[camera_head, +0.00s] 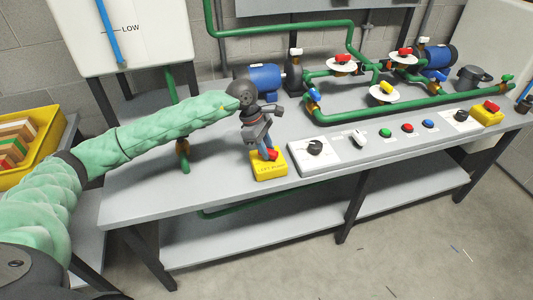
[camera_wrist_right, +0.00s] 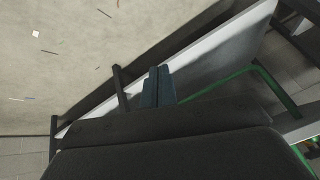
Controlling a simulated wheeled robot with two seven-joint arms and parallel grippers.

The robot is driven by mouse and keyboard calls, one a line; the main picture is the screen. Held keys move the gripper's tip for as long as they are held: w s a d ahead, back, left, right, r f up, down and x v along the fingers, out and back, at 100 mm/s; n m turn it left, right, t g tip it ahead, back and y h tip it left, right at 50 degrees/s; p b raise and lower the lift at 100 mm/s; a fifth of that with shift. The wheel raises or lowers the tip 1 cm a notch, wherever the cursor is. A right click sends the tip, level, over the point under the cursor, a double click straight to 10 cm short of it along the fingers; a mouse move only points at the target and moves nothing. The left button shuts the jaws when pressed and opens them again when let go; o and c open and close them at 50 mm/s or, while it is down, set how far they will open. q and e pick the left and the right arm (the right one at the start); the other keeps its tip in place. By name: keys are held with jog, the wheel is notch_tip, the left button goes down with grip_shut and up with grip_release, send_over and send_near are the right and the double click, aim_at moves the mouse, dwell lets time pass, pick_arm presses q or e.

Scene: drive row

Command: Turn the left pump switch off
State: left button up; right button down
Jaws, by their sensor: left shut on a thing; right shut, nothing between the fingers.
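The left pump switch is a yellow box (camera_head: 265,171) with a red handle (camera_head: 273,154) on top, near the front edge of the grey bench, with lettering on its front. My left gripper (camera_head: 269,152) reaches down over it from above, its fingers closed on the red handle. The gripper partly hides the handle, so its exact angle is hard to read. My right gripper (camera_wrist_right: 158,86) shows in the right wrist view, shut and empty, pointing toward the floor and the bench's lower shelf.
Right of the switch is a panel with a black knob (camera_head: 315,148). A similar yellow switch box (camera_head: 487,116) stands farther right. Green pipes (camera_head: 420,109), valves and a blue pump (camera_head: 264,79) stand behind.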

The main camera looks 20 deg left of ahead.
pick_arm(q)
jog(key=n+b, duration=0.2)
jog(key=n+t+b, duration=0.1)
jog(key=shift+s+f, duration=0.15)
jog(key=shift+f, duration=0.1)
jog(key=n+t+b, duration=0.1)
jog(key=n+b, duration=0.1)
jog(key=n, duration=0.1)
jog(key=shift+r, duration=0.15)
jog(key=shift+r+n+t+y+b, duration=0.1)
jog(key=shift+n+t+y+b, duration=0.35)
jog(key=shift+n+b, duration=0.45)
pick_arm(e)
notch_tip(320, 180, down, 25)
jog(key=t, duration=0.2)
jog(key=shift+s+a+m+t, duration=0.25)
jog(key=shift+s+m+t, duration=0.05)
jog(key=shift+s, duration=0.1)
jog(key=shift+r, duration=0.1)
pick_arm(q)
jog(key=o, duration=1)
jog(key=shift+v, duration=3.9)
pick_arm(e)
jog(key=shift+f, duration=0.25)
jog(key=shift+d, duration=0.1)
